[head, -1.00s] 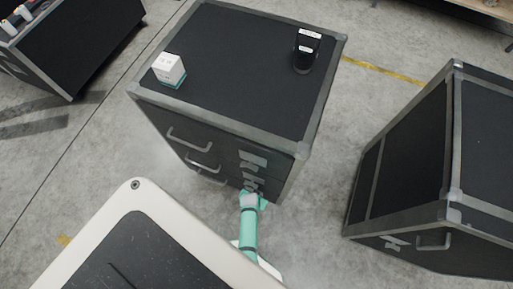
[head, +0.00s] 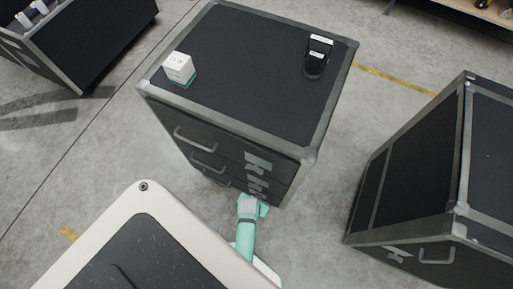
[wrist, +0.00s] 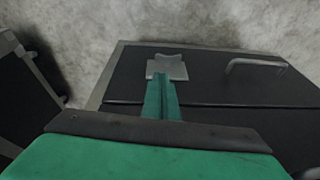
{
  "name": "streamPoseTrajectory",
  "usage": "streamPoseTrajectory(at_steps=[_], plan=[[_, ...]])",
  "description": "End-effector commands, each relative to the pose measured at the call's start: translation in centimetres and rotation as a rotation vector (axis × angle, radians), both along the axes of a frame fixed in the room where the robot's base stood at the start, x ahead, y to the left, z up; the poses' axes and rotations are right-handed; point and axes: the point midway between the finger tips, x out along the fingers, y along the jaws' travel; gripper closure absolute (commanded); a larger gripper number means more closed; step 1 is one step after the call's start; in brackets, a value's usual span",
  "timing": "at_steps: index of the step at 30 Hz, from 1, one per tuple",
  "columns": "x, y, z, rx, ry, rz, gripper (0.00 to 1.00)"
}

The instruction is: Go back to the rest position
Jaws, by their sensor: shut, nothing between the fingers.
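My gripper (wrist: 162,82) shows in the wrist view as two teal fingers pressed together, shut and empty. It points at the dark drawer front (wrist: 220,88) of a cabinet, beside a grey bar handle (wrist: 256,64). A grey marking shows just past the fingertips. In the head view my teal arm reaches out low from under my white body, and its end (head: 254,206) is in front of the cabinet's lower right front corner. Whether it touches the cabinet cannot be told.
The black cabinet (head: 240,75) has grey edges and several drawer handles. On its top are a white box with a teal base (head: 179,68) and a black item (head: 318,57). Another black cabinet (head: 425,165) stands right, with clear floor between. A dark open case (head: 85,45) stands upper left.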

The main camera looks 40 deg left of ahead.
Motion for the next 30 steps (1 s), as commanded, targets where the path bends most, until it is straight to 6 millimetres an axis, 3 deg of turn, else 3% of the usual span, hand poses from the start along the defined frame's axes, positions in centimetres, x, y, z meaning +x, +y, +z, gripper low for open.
streamPoseTrajectory(at_steps=[4,14,20,26,30], plan=[[-0.2,-0.1,1.0,0.001,-0.002,-0.001,1.00],[-0.3,-0.2,1.2,0.001,-0.005,-0.001,1.00],[-1.2,-1.9,2.6,0.043,-0.065,-0.015,1.00],[-2.8,-5.2,7.5,0.119,-0.231,-0.044,1.00],[-3.9,-7.6,12.2,0.149,-0.363,-0.068,1.00]])
